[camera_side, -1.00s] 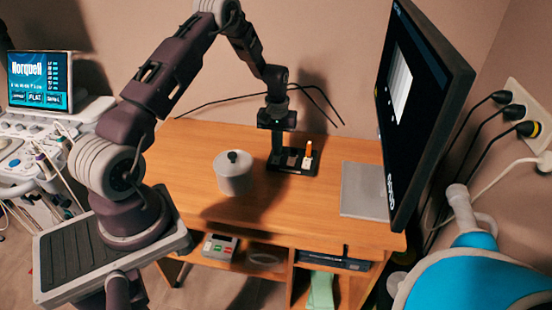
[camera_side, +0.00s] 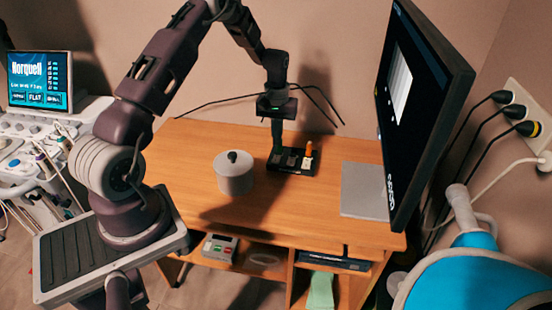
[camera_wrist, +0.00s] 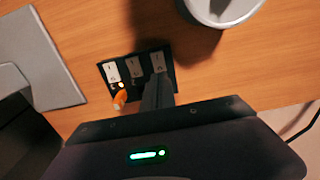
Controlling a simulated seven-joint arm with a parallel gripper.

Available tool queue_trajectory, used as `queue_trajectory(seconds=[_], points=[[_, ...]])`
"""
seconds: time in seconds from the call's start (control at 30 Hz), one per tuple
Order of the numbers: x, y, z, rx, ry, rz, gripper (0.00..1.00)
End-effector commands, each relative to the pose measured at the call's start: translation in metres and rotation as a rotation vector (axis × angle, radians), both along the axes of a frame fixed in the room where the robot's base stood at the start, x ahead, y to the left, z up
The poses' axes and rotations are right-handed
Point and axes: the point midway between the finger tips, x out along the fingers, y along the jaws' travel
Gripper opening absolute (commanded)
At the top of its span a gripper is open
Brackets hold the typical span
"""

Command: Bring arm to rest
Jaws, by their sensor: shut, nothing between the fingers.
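My gripper (camera_side: 277,150) hangs pointing down over the back of the wooden desk, its fingers shut with nothing held. Its fingertips are just above or beside the left end of a small black tray (camera_side: 298,170); I cannot tell the exact gap. In the wrist view the dark fingers (camera_wrist: 157,95) reach over one end of the black tray (camera_wrist: 125,80), which has pale labelled patches. An orange-topped piece (camera_side: 309,149) stands upright at the tray's right end; it also shows in the wrist view (camera_wrist: 120,99).
A lidded grey pot (camera_side: 234,176) stands left of the tray on the desk (camera_side: 270,215). A grey flat slab (camera_side: 363,190) and a large monitor (camera_side: 425,90) are at the right. Black cables (camera_side: 235,98) run behind my gripper. The desk's front middle is clear.

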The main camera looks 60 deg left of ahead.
Motion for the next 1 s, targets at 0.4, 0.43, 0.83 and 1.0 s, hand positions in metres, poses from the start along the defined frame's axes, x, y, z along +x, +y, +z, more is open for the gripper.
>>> queue_trajectory(seconds=[0.4, 0.43, 0.83, 1.0], points=[[0.0, 0.0, 0.022, 0.001, -0.001, -0.001, 0.0], [0.0, 0.0, 0.022, 0.001, -0.001, -0.001, 0.0], [-0.052, -0.112, 0.207, 0.077, -0.18, -0.295, 0.0], [-0.153, -0.184, 0.276, 0.131, -0.313, -0.522, 0.0]])
